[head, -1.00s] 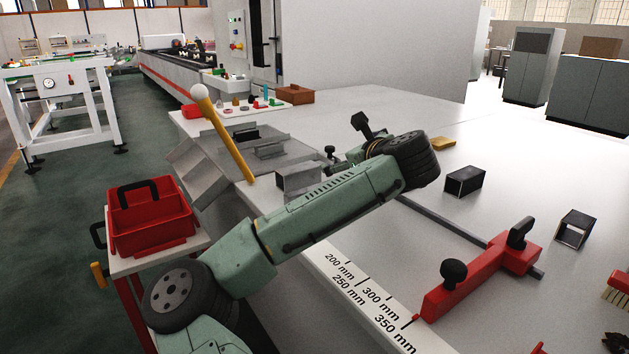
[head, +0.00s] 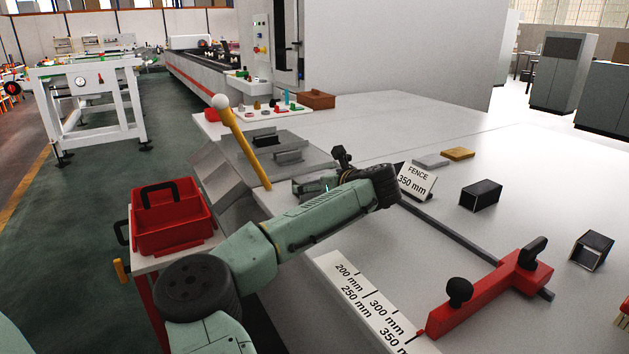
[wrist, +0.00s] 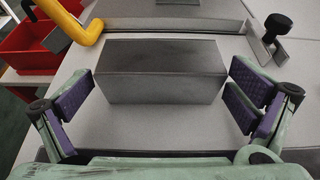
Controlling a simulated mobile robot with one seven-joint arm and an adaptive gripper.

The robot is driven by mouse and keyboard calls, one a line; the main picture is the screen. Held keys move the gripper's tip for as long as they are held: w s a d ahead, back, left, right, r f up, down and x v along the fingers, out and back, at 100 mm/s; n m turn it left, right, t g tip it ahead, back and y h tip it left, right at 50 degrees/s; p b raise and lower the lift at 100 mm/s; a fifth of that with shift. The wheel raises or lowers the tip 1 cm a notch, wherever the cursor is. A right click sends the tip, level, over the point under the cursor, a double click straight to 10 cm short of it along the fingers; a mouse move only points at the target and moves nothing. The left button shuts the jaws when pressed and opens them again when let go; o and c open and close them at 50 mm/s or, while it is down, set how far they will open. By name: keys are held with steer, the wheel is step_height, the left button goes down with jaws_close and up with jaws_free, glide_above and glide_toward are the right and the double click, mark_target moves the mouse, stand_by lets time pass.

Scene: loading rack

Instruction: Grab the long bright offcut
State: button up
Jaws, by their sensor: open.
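A long grey metal offcut (wrist: 160,72) lies crosswise on the pale table in the wrist view, directly in front of my gripper (wrist: 162,92). My gripper is open, with one purple-padded finger off each end of the offcut and a gap at both sides. In the head view the offcut is mostly hidden behind my arm, and the gripper's fingers are hard to make out there.
A yellow lever (head: 240,145) with a white knob stands left of the arm, above a stepped metal rack. A red tote (head: 172,222) sits at the left. Dark offcuts (head: 481,195) (head: 592,250) and a red fence stop (head: 490,290) lie to the right.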

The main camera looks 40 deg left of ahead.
steer(key=shift+w+a+f, duration=0.25)
steer(key=shift+a, duration=0.3)
steer(key=shift+c, duration=0.4)
steer(key=c, duration=0.9)
steer(key=shift+o, duration=0.2)
